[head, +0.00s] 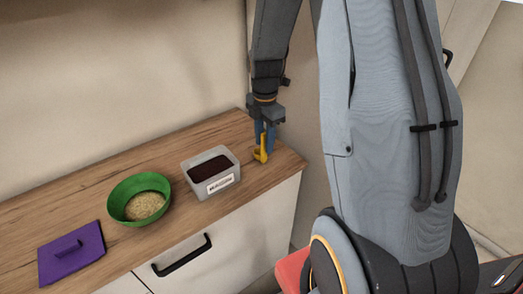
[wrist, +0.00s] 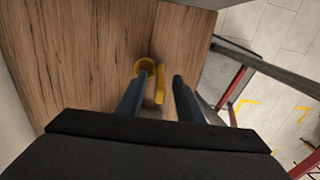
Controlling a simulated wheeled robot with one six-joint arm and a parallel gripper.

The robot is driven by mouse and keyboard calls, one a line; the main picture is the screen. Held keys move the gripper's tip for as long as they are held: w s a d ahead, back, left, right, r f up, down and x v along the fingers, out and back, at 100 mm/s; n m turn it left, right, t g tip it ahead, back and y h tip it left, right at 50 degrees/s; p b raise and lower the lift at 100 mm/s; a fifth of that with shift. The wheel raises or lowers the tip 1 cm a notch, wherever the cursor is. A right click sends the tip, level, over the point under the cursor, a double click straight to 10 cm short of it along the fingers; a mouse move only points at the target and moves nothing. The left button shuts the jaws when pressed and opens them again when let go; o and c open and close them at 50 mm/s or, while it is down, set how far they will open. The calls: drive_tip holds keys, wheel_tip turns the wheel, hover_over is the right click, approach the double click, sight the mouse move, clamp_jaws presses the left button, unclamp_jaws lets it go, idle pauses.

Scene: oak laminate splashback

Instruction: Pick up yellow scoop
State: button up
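The yellow scoop (head: 261,152) stands on the wooden counter near its right end, with its handle pointing up. In the wrist view, its round bowl (wrist: 145,66) and its handle (wrist: 160,85) show between and just beyond my fingertips. My gripper (head: 265,136) points down over the scoop, with its blue fingers at the handle's height. In the wrist view my gripper (wrist: 159,80) is open, one finger on each side of the handle. A gap shows on the right of the handle; contact on the left cannot be told.
A clear container (head: 211,172) with dark contents and a label stands left of the scoop. The counter's right edge (wrist: 205,55) is close to the scoop.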

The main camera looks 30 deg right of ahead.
drive_tip(key=shift+f, duration=0.85)
clamp_jaws()
drive_tip(key=shift+r, duration=0.1)
wheel_tip(320, 180, up, 10)
drive_tip(key=shift+f+b, duration=0.1)
drive_tip(key=shift+b, duration=1.05)
